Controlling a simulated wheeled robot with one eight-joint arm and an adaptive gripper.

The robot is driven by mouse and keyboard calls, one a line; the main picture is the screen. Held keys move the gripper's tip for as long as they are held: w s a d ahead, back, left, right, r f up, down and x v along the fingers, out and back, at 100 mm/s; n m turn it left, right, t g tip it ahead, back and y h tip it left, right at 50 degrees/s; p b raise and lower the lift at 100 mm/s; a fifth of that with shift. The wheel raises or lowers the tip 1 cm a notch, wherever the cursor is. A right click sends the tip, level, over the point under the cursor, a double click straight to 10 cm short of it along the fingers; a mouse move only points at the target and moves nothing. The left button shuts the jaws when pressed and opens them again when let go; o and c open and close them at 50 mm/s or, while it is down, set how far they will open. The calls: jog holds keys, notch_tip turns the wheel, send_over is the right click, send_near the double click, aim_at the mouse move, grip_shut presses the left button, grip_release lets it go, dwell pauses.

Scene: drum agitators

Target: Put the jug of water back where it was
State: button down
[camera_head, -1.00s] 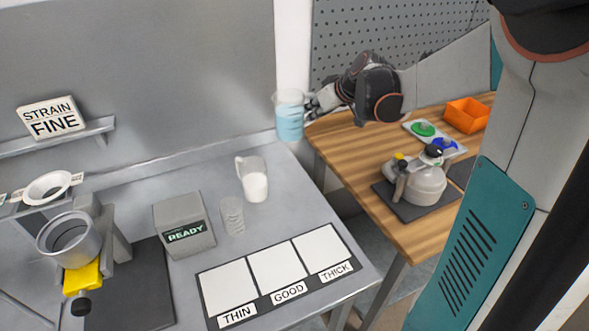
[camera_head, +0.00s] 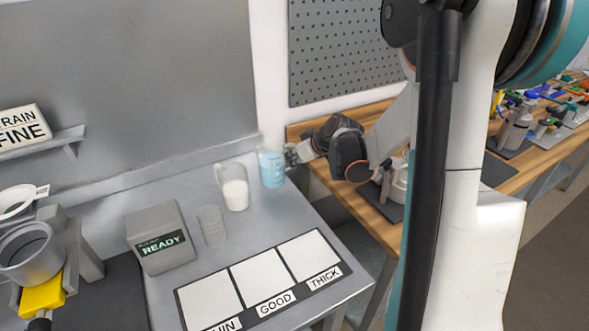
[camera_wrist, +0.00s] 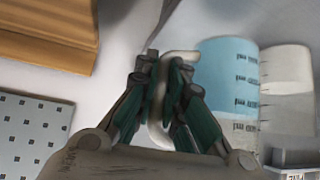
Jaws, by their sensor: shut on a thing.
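The jug of water (camera_head: 272,170) is a clear jug with blue liquid and dark marks. It is upright at the back right of the grey table, beside the jug of white liquid (camera_head: 235,194). My gripper (camera_head: 292,155) comes from the right and is shut on the jug's pale handle. In the wrist view my gripper's green fingers (camera_wrist: 168,90) pinch the handle, with the blue jug (camera_wrist: 228,85) and the white jug (camera_wrist: 287,85) to the right. I cannot tell whether the jug's base touches the table.
A small clear cup (camera_head: 212,226), a READY box (camera_head: 160,238) and a THIN, GOOD, THICK panel (camera_head: 263,281) with bare white squares are on the grey table (camera_head: 345,262). A wooden bench (camera_head: 376,222) stands to the right, beyond a gap.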

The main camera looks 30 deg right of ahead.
jog(key=shift+f+b, duration=0.5)
jog(key=shift+f, duration=1.2)
jog(key=shift+f, duration=0.1)
jog(key=c, duration=1.7)
grip_release()
jog(key=shift+r, duration=0.2)
jog(key=p+v, duration=0.3)
jog(key=v, duration=0.9)
jog(key=shift+f+p, duration=0.1)
jog(key=shift+p, duration=0.25)
